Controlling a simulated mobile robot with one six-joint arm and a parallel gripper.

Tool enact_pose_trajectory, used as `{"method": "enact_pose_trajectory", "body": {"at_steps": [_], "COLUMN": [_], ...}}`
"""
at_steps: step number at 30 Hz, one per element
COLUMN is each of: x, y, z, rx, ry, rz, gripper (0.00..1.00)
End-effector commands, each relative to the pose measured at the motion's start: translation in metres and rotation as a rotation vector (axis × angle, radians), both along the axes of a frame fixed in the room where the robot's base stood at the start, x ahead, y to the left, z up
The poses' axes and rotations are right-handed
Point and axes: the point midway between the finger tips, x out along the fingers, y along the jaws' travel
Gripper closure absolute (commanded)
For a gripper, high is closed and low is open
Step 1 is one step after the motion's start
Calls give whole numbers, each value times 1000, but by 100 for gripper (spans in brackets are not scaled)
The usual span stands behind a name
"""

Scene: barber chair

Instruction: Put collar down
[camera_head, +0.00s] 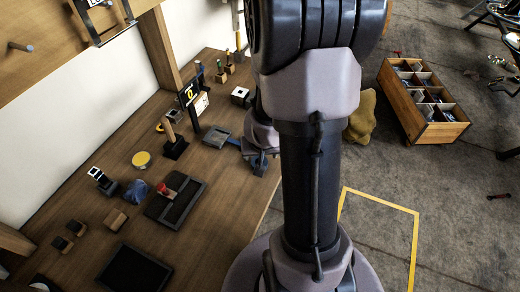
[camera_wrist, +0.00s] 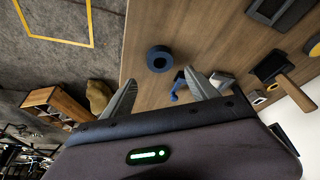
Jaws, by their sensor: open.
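A dark blue ring-shaped collar (camera_wrist: 149,59) with a round hole lies on the wooden table near its edge in the wrist view. It rests flat and apart from my fingers. My gripper (camera_wrist: 160,78) is open, with its two grey fingers spread and nothing between the tips that I can see held. The collar appears just beyond the fingertips.
A blue object (camera_wrist: 176,86) lies near the right finger. The wooden table (camera_head: 112,190) holds a black tray (camera_head: 176,198), a yellow disc (camera_head: 141,159) and several small items. A wooden crate (camera_head: 440,132) and an olive sack (camera_head: 361,117) are on the floor.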

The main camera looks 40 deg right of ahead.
Motion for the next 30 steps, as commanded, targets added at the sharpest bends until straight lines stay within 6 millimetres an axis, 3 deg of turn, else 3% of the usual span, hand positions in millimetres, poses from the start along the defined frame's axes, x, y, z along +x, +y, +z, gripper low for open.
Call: {"method": "enact_pose_trajectory", "body": {"at_steps": [1,9,11,14,15,18,21,25,30], "x": [-2,0,11,24,21,-6,-45,-82,-95], "y": [2,12,30,92,122,185,226,249,254], "z": [12,24,46,109,135,188,221,240,244], "rx": [0,7,27,97,131,200,246,276,286], "ry": [0,-16,-51,-131,-156,-190,-198,-197,-192], "rz": [0,13,40,128,168,255,310,339,342], "gripper": [32,32,32,32,32,32,32,32,32]}}
